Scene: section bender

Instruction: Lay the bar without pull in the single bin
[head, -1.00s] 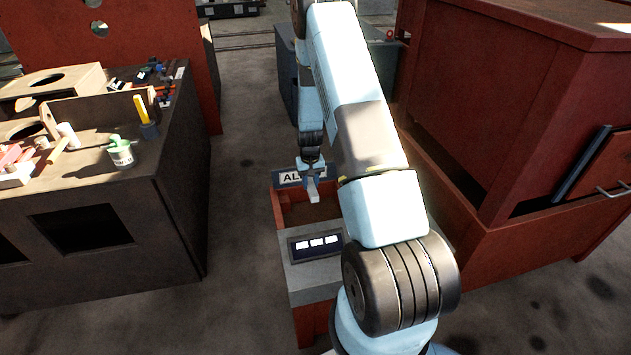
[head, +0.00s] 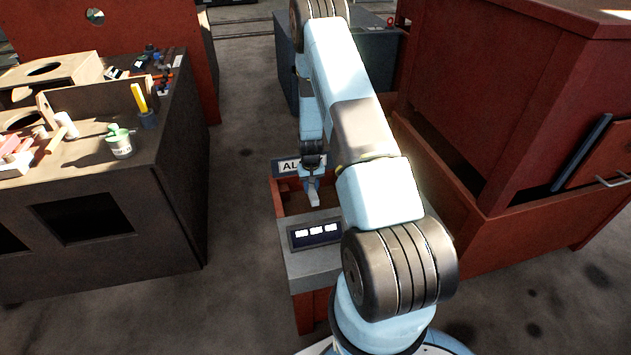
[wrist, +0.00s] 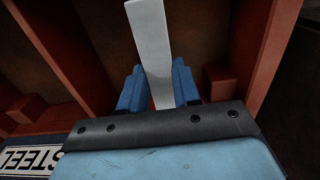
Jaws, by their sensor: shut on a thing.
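My gripper (wrist: 158,90) has its blue fingers closed on a plain light grey bar (wrist: 150,40). The bar sticks out past the fingertips, and no pull shows on its visible part. In the head view my gripper (head: 312,184) and the bar (head: 314,198) are over the opening of a red bin (head: 279,200), just in front of a label starting "AL" (head: 289,167). In the wrist view, red walls (wrist: 258,70) stand on both sides of the bar, with a brown floor beneath. Whether the bar touches that floor I cannot tell. My arm hides the bin's right part.
A grey block with a dark three-window panel (head: 315,232) stands at the bin's near end. A "STEEL" label (wrist: 28,158) shows in the wrist view. A cluttered dark bench (head: 110,225) is at left, a large red cabinet (head: 500,120) at right. Floor between bench and bin is clear.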

